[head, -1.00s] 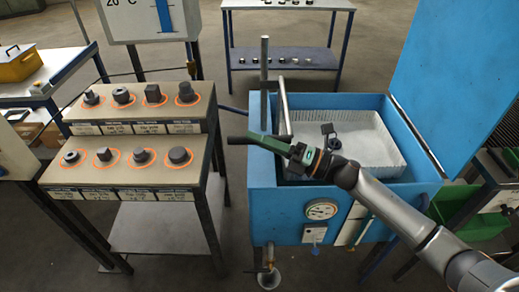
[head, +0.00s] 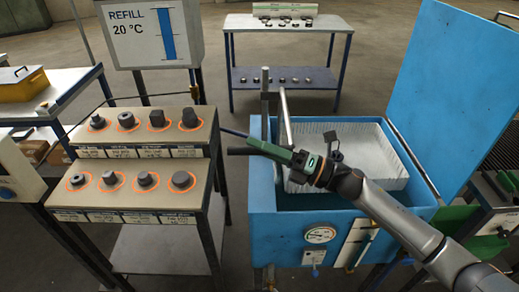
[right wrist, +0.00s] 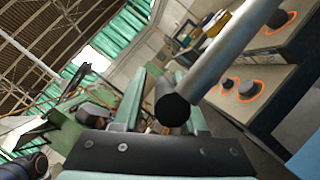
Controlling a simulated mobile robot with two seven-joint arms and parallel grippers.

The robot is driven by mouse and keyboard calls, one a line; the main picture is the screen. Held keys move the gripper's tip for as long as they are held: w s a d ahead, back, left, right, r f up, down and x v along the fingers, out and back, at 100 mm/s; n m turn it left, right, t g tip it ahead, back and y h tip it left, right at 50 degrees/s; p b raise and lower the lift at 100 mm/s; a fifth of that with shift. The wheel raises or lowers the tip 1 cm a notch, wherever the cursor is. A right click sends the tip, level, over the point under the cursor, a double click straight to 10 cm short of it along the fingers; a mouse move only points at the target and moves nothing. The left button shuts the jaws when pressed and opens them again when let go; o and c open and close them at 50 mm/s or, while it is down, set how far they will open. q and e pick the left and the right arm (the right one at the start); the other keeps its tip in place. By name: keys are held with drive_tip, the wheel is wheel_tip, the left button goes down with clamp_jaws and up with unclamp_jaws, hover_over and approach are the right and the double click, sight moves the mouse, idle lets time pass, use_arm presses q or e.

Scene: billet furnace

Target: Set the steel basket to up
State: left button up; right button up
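The steel basket (head: 395,178), a pale mesh box, sits inside the blue tank (head: 300,232), its rim close to the tank's top edge. A grey lever bar (head: 285,112) slopes down at the tank's left side to my right gripper (head: 262,150). In the right wrist view this bar (right wrist: 225,55), with its black end, lies between the green fingers of my right gripper (right wrist: 165,95). The fingers stand about a bar's width apart and appear shut on it; the exact contact is hidden. My left gripper is not in view.
The raised blue lid (head: 450,95) stands at the right. A stepped panel (head: 140,190) with several dark parts in orange rings is at the left. A grey post (head: 265,95) rises beside the lever. A table (head: 290,24) stands behind.

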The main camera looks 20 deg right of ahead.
drive_tip(key=o, duration=0.3)
drive_tip(key=shift+f, duration=0.1)
drive_tip(key=shift+s+d+f, duration=0.15)
drive_tip(key=b+v, duration=0.3)
drive_tip(key=v, duration=0.9)
drive_tip(key=shift+b, duration=0.35)
